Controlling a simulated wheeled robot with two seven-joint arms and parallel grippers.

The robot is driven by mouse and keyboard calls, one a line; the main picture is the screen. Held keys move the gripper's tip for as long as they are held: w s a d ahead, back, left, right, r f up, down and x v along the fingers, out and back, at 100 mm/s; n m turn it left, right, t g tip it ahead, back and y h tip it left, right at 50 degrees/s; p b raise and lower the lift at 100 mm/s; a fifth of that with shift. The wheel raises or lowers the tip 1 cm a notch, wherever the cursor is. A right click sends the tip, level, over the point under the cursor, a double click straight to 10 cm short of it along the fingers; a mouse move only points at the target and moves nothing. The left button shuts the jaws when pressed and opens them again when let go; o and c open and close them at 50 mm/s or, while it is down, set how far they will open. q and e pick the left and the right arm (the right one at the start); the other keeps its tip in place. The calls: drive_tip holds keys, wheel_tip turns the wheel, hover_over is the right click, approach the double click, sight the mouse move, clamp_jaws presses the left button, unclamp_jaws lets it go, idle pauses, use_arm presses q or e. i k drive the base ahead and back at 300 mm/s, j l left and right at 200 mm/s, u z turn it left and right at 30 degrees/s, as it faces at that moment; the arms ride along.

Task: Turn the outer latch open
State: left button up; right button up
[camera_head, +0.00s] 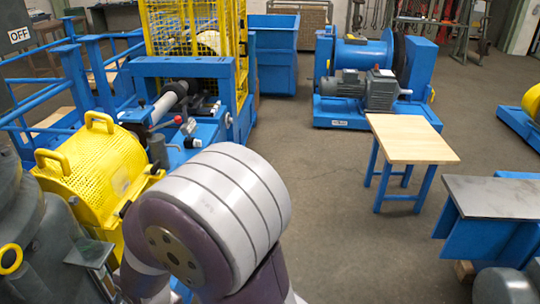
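A yellow perforated guard (112,165) with two raised handles covers part of the blue machine at the left. Small dark fittings (124,208) sit at the guard's right edge, close to my arm. I cannot tell whether one of them is the outer latch or how it is turned. A purple and light grey link of my own arm (222,215) fills the lower middle and hides what lies behind it. Neither of my grippers shows.
A blue machine frame (185,68) with a yellow mesh cage (196,28) stands behind the guard. A wooden-topped blue table (412,138) and a grey-topped bench (495,196) stand at the right. The floor between is clear.

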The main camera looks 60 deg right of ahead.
sight(154, 170)
drive_tip(key=z, duration=1.2)
drive_tip(key=i+l+z, duration=0.15)
drive_tip(key=i, duration=0.9)
drive_tip(key=i+l+z, duration=0.15)
drive_tip(key=i, duration=0.9)
drive_tip(key=l, duration=0.1)
